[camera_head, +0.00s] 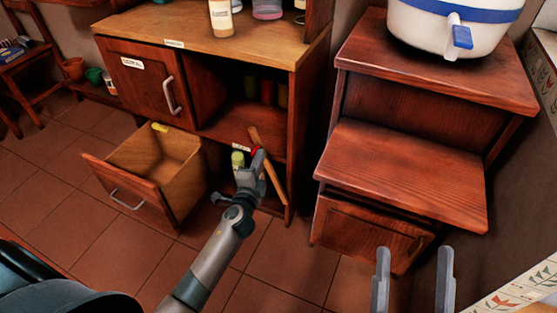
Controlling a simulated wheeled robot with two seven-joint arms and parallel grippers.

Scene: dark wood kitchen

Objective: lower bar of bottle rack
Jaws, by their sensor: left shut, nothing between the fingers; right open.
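In the head view, a light wooden bar (274,182) stands tilted across the right part of the open lower compartment of the wooden cabinet. It looks like the bar of the bottle rack. A small bottle with a yellow-green top (238,159) is behind it on the left. My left gripper (257,158) is shut and empty at the bar's left side, overlapping its upper part; I cannot tell if they touch. A small red piece shows by its fingertips. My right gripper (413,255) is open and empty at the lower right, away from the rack.
A drawer (133,198) hangs open left of my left arm. Several dark bottles stand on the shelf (267,92) above. A stepped wooden stand (400,175) with a white container (440,30) stands at the right. Tiled floor (265,255) is clear between.

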